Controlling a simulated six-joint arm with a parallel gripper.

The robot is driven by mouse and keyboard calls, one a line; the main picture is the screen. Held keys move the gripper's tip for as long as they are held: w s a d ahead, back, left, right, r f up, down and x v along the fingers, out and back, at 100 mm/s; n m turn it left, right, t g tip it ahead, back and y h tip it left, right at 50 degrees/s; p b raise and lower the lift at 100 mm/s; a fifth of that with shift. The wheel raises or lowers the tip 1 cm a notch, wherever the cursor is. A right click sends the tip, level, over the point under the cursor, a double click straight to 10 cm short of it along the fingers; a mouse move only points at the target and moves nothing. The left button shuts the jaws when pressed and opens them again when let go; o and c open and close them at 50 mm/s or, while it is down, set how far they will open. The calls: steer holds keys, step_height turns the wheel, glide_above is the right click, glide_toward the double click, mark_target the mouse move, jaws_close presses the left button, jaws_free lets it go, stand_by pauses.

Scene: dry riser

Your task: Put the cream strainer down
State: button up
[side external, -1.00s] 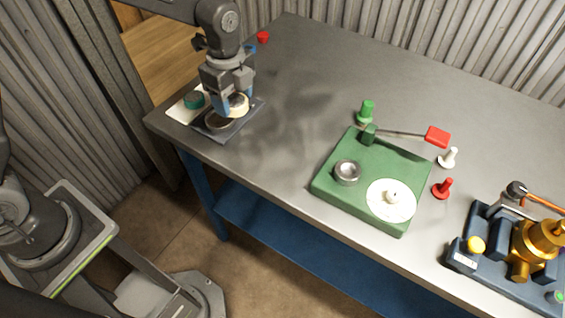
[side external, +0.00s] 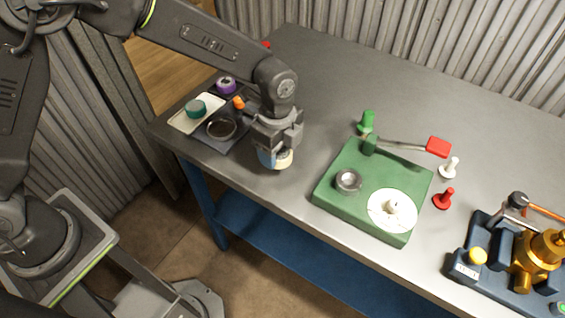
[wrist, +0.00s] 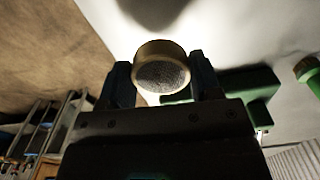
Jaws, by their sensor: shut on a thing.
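The cream strainer (side external: 284,160) is a short round ring. In the wrist view the strainer (wrist: 162,68) shows a dark mesh face between the two fingers. My gripper (side external: 272,158) is shut on it, near the table's front edge, between the dark tray at the left and the green base at the right. It also shows in the wrist view (wrist: 160,82). The strainer appears a little above the table; whether it touches the top I cannot tell. The fingers hide part of it in the side view.
A dark tray (side external: 237,140) has an empty round ring place (side external: 221,128); beside it is a white tray (side external: 181,121) with a green cap (side external: 196,108). A green base (side external: 335,195) carries a metal cup (side external: 348,181) and white disc (side external: 380,222). Bare table (side external: 330,95) lies behind.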

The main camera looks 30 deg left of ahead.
mark_target(283, 174)
steer(key=shift+d+f, duration=0.4)
steer(key=shift+d, duration=0.2)
steer(key=shift+f, duration=1.75)
steer(key=shift+f, duration=0.15)
steer(key=o, duration=0.9)
steer(key=shift+o, duration=0.2)
